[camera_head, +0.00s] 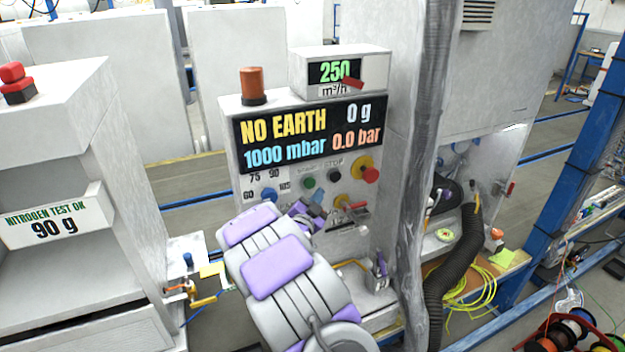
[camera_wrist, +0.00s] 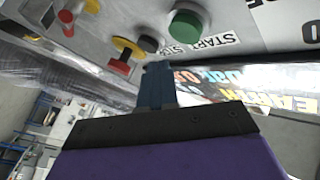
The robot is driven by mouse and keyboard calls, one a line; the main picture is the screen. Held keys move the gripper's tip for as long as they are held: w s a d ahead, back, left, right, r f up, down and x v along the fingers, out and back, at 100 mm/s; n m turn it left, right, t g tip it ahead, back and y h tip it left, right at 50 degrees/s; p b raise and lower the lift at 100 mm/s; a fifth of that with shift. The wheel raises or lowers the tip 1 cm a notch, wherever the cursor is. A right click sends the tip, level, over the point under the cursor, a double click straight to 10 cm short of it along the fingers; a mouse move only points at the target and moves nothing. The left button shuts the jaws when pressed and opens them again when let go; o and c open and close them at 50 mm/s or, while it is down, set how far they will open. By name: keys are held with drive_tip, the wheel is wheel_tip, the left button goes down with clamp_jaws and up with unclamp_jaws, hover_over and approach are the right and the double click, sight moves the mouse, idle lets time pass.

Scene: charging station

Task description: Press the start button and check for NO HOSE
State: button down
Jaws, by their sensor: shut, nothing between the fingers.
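The control panel (camera_head: 228,125) stands in the middle of the head view. Its screen (camera_head: 310,128) reads NO EARTH, 0 g, 1000 mbar and 0.0 bar. The green start button (camera_head: 309,183) is on the panel below the screen; it is large in the wrist view (camera_wrist: 187,28), next to a START STOP label (camera_wrist: 212,42). A black button (camera_wrist: 149,43) is beside it. My gripper (camera_head: 318,198) is shut and empty, close to the panel just below the green button. Its blue fingers (camera_wrist: 157,75) show below the buttons in the wrist view, apart from the green one.
An orange lamp (camera_head: 253,86) tops the panel. A grey post (camera_head: 421,150) and a black hose (camera_head: 450,270) stand to the right.

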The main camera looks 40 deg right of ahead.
sight(309, 182)
drive_tip(key=shift+w+a+r, duration=0.1)
drive_tip(key=shift+w+a, duration=0.05)
drive_tip(key=shift+w, duration=0.4)
drive_tip(key=shift+w+a+r, duration=0.1)
drive_tip(key=shift+w, duration=0.45)
idle(0.8)
drive_tip(key=shift+d+f, duration=0.1)
drive_tip(key=shift+d, duration=0.25)
drive_tip(key=shift+w, duration=0.1)
drive_tip(key=shift+w+a, duration=0.2)
drive_tip(key=shift+w, duration=0.05)
